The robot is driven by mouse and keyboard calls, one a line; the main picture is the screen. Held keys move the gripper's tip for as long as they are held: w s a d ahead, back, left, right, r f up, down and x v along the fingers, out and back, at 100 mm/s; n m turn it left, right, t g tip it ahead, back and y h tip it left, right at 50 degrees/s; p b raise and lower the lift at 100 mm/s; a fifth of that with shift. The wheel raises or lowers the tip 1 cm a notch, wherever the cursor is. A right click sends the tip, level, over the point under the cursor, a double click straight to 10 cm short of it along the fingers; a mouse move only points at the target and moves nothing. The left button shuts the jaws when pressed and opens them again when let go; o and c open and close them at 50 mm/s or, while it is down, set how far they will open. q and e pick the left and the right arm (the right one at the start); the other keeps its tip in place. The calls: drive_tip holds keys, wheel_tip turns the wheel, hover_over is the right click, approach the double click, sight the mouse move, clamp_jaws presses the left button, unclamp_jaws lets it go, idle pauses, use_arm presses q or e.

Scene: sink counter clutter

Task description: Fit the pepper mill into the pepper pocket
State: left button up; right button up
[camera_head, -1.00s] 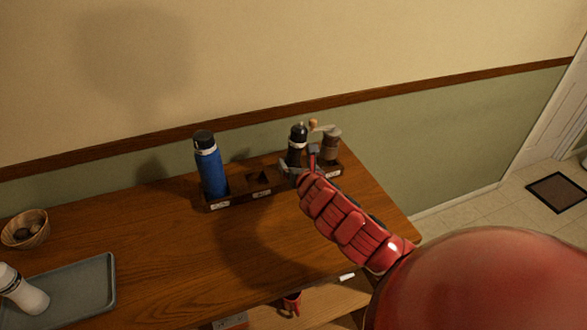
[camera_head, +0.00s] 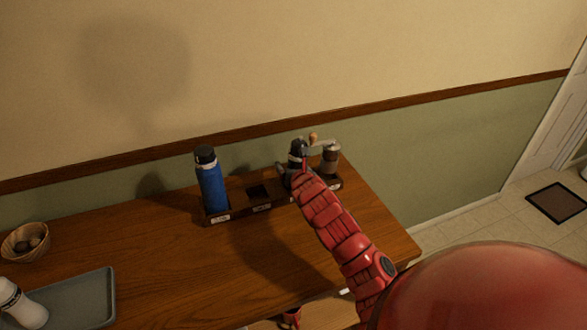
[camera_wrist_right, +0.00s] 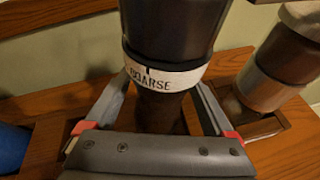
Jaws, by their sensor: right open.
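The pepper mill (camera_head: 297,147) is dark with a white band. It stands upright at the third place of the wooden rack (camera_head: 239,213), between an empty square pocket (camera_head: 258,192) and a coffee grinder. In the right wrist view the mill (camera_wrist_right: 172,28) fills the middle, and its band reads "COARSE". My right gripper (camera_wrist_right: 163,95) is open, with one finger on each side of the mill below the band. In the head view this gripper (camera_head: 292,178) is partly hidden by my red arm. How deep the mill's base sits is hidden. My left gripper is not in view.
A blue bottle (camera_head: 211,186) stands in the rack's left place. The coffee grinder (camera_head: 330,162), with a crank, stands close right of the mill. A bowl (camera_head: 24,243), a grey tray (camera_head: 85,297) and a white bottle (camera_head: 22,305) are at the left. The wooden counter front is mostly clear.

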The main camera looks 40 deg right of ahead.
drive_tip(key=shift+w, duration=0.25)
drive_tip(key=shift+f, duration=0.1)
clamp_jaws()
